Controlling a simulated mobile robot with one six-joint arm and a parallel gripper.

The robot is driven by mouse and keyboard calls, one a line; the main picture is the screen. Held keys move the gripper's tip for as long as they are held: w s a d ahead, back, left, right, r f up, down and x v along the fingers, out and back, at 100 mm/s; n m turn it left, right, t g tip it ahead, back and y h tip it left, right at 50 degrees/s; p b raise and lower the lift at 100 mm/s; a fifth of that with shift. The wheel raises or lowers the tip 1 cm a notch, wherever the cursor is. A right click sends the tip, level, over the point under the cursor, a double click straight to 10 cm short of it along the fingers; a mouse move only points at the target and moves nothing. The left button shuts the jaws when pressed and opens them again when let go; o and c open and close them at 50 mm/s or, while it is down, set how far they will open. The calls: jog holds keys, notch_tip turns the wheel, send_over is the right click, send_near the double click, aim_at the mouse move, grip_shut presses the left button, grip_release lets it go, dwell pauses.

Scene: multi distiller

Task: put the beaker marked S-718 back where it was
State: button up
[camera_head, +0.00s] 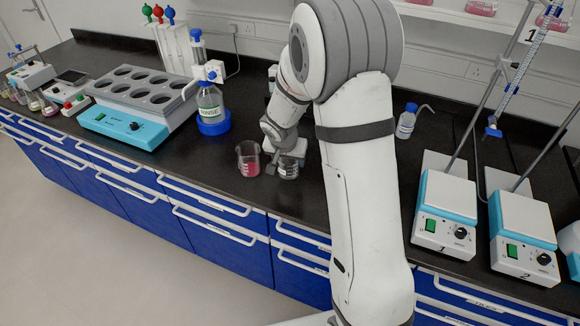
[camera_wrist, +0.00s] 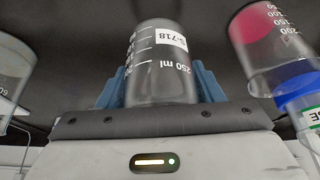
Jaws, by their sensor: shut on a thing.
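The beaker marked S-718 (camera_wrist: 163,62) is clear glass with a white label and a 250 ml mark in the wrist view. My gripper (camera_wrist: 162,88) is shut on it, with a blue finger on each side. In the head view the beaker (camera_head: 289,169) is at my gripper (camera_head: 286,158), low over the black bench or on it; I cannot tell which. It looks empty apart from its markings. My arm hides part of the bench behind and to the right of it.
A beaker with pink liquid (camera_head: 248,160) stands just left of the held one. The RINSE bottle (camera_head: 210,105) sits in a blue holder further left, beside a multi-well heating block (camera_head: 140,95). Two hotplate stirrers (camera_head: 447,210) and a wash bottle (camera_head: 406,122) stand to the right.

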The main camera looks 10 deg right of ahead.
aim_at(289, 166)
jog(key=shift+f, duration=1.5)
jog(key=shift+f+b, duration=0.2)
jog(key=shift+b, duration=0.2)
jog(key=o, duration=1.2)
jog(key=shift+r, duration=0.15)
jog(key=shift+r+p, duration=0.25)
jog(key=shift+p, duration=0.05)
jog(key=v, duration=1)
jog(key=s+r+n, duration=0.1)
jog(key=s+r, duration=0.2)
jog(key=s, duration=0.5)
jog(key=s+d+r+n+y, duration=0.1)
jog(key=s+r, duration=0.3)
jog(key=s, duration=0.4)
jog(key=s+d+r+n+g+y, duration=0.1)
jog(key=s+r+n, duration=0.2)
jog(key=s, duration=0.6)
jog(key=shift+d+r, duration=0.25)
